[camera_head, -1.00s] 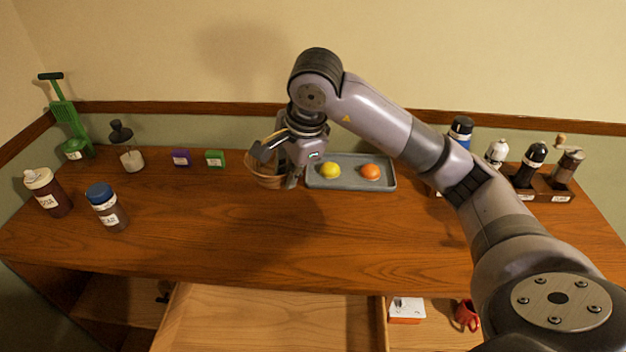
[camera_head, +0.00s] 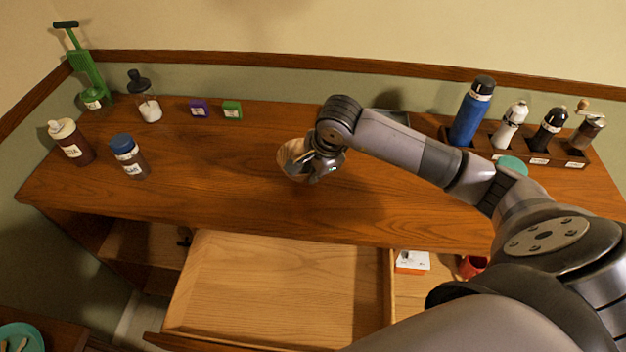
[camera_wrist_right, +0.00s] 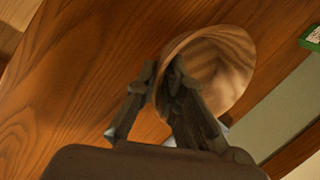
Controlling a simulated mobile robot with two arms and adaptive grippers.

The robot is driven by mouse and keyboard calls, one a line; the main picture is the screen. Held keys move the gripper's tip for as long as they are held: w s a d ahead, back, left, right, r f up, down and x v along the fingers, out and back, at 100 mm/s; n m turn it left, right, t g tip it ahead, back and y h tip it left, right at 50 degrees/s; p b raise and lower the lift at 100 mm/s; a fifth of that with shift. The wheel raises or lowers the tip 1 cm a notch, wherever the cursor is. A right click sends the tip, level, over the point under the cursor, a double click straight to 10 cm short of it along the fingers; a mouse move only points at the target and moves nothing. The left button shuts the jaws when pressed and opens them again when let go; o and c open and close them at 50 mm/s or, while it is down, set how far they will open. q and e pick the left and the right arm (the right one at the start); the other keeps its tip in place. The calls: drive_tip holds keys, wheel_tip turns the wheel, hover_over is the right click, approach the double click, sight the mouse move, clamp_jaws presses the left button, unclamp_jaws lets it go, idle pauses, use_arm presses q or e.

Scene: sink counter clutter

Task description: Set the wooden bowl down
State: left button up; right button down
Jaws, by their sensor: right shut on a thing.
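The wooden bowl (camera_head: 292,157) is at the middle of the counter in the head view, partly hidden behind my right gripper (camera_head: 322,172). In the right wrist view the bowl (camera_wrist_right: 222,62) is tilted, with its hollow inside showing. My right gripper (camera_wrist_right: 160,88) is shut on the bowl's near wall, one finger inside and one outside. I cannot tell whether the bowl touches the counter (camera_head: 225,190). My left gripper is not in view.
A grey tray (camera_head: 398,117) is mostly hidden behind my right arm. A blue bottle (camera_head: 470,115) and several grinders stand at the right. Small purple (camera_head: 199,108) and green (camera_head: 232,110) boxes stand at the back left. An open drawer (camera_head: 275,290) juts out below. The counter's left-middle is clear.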

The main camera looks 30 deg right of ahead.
wheel_tip(320, 180, down, 4)
drive_tip(key=shift+r+p, duration=0.2)
drive_tip(key=shift+p, duration=0.15)
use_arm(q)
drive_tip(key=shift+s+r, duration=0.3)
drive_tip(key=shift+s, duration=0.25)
use_arm(e)
drive_tip(key=shift+f, duration=0.1)
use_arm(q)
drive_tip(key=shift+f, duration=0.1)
use_arm(e)
drive_tip(key=shift+f, duration=0.1)
drive_tip(key=c, duration=1.7)
unclamp_jaws()
drive_tip(key=shift+r, duration=0.25)
use_arm(q)
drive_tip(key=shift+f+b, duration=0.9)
drive_tip(key=shift+b, duration=0.15)
use_arm(e)
drive_tip(key=v, duration=1.1)
drive_tip(key=shift+s+r, duration=0.2)
drive_tip(key=shift+r, duration=0.15)
